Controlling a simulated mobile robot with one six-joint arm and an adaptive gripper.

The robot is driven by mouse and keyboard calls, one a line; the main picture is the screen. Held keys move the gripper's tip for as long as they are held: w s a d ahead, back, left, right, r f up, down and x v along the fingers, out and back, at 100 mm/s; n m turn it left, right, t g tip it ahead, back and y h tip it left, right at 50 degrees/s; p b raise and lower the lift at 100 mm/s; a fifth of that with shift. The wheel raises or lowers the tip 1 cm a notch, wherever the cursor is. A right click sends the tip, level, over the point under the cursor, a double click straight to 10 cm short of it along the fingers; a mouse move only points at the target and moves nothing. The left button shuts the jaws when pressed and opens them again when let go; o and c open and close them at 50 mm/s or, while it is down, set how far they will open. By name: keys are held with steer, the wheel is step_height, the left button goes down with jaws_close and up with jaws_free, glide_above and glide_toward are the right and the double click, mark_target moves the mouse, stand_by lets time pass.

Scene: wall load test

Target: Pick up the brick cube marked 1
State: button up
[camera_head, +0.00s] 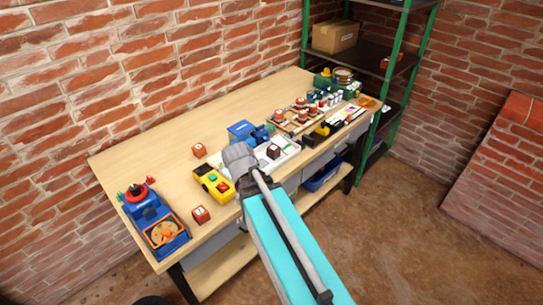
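Two small red brick cubes are on the wooden table: one (199,150) near the middle and one (201,214) near the front edge. Both carry pale marks, too small to read. A darker brown-red cube (273,152) sits on a white tray; no number on it can be made out. I cannot tell which cube is marked 1. My arm reaches from the lower right over the table's front edge. Its grey end part is above the table, between the yellow box and the white tray. My gripper's fingers cannot be made out, and no held object shows.
A yellow box with coloured buttons (214,185) stands between the two red cubes. Blue bins (242,131), the white tray (290,148) and many small parts crowd the right. The table's back left is clear.

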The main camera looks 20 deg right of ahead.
mark_target(273, 149)
steer(key=w+d+f+n+h+b, duration=0.1)
steer(key=w+d+n+h+b, duration=0.1)
steer(key=w+n, duration=0.1)
steer(key=w+d+f+n+t+h+b, duration=0.1)
steer(key=w+d+n+b, duration=0.1)
steer(key=w+n, duration=0.1)
steer(key=w+d+f+n+t+h+b, duration=0.1)
steer(key=w+d+n+h+b, duration=0.1)
steer(key=w+d+n, duration=0.1)
steer(key=shift+w+f+n+h, duration=0.15)
steer(key=shift+w+n+h, duration=0.15)
steer(key=shift+w+n, duration=0.25)
steer(key=w+d+n+t+h+b, duration=0.1)
steer(key=w+n, duration=0.1)
steer(key=n, duration=0.1)
steer(key=w+r+n+h+b, duration=0.1)
steer(key=w+n+h+b, duration=0.1)
steer(key=w+n, duration=0.1)
steer(key=w+d+n+t+h+b, duration=0.1)
steer(key=w+n+b, duration=0.1)
steer(key=w+n, duration=0.1)
steer(key=shift+w+d+r+t, duration=0.1)
steer(key=shift+d+r+t, duration=0.1)
steer(key=shift+d+t, duration=0.1)
steer(key=shift+w+d+r+n+t+h+b, duration=0.1)
steer(key=shift+w+r+n+t+h+b, duration=0.35)
steer(key=shift+n, duration=0.3)
steer(key=shift+f, duration=0.15)
